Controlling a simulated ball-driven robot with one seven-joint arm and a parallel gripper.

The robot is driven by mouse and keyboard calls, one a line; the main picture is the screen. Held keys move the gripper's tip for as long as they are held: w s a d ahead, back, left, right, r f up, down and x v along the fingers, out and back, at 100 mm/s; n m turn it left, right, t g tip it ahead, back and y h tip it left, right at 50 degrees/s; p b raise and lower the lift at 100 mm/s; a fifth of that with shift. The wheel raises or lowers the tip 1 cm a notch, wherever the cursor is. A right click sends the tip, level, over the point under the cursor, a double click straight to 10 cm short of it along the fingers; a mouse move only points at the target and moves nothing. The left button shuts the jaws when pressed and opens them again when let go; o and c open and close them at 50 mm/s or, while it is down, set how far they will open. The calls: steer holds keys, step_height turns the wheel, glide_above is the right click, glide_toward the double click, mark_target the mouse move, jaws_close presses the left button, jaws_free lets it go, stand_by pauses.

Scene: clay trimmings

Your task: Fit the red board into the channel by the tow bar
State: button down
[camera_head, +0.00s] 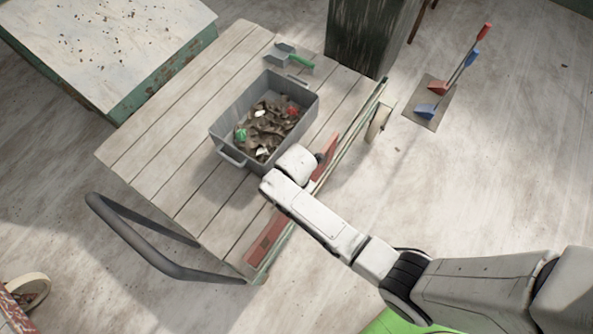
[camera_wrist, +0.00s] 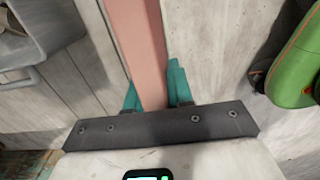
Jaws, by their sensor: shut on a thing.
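The red board (camera_head: 264,243) lies lengthwise along the right edge of the wooden cart deck; my arm hides its middle. Its near end is close to the black tow bar (camera_head: 150,245). A pale greenish rail (camera_head: 350,139) runs along the same edge; I cannot tell whether the board sits in a channel there or just above it. In the wrist view, my gripper's teal fingers (camera_wrist: 155,92) are shut on the board (camera_wrist: 143,40), one on each side. In the head view, my wrist hides the fingers.
A grey bin (camera_head: 225,135) of clay trimmings stands on the deck (camera_head: 190,190), close to my wrist. A green-handled trowel (camera_head: 295,60) lies behind it. A dark post (camera_head: 368,35) stands beyond the cart. Long-handled tools (camera_head: 440,90) stand right. The floor at right is mostly clear.

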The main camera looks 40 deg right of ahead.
steer(key=shift+f+b, duration=1.9)
steer(key=shift+f, duration=1.1)
stand_by(0.4)
steer(key=c, duration=0.9)
jaws_free()
step_height(320, 180, up, 11)
steer(key=p, duration=0.3)
steer(key=shift+f, duration=0.1)
steer(key=s+d+r+m+p, duration=0.2)
steer(key=s+r+m, duration=0.3)
steer(key=r+m, duration=0.1)
steer(key=s+d+r+m+p, duration=0.2)
steer(key=s+d+r+m, duration=0.1)
steer(key=s+r+m, duration=0.3)
steer(key=s+d+r+m+t+p, duration=0.1)
steer(key=s+r+m, duration=0.4)
steer(key=m, duration=0.5)
steer(key=shift+s+d+r+p, duration=0.25)
steer(key=shift+d+r+p, duration=0.55)
steer(key=shift+d, duration=0.1)
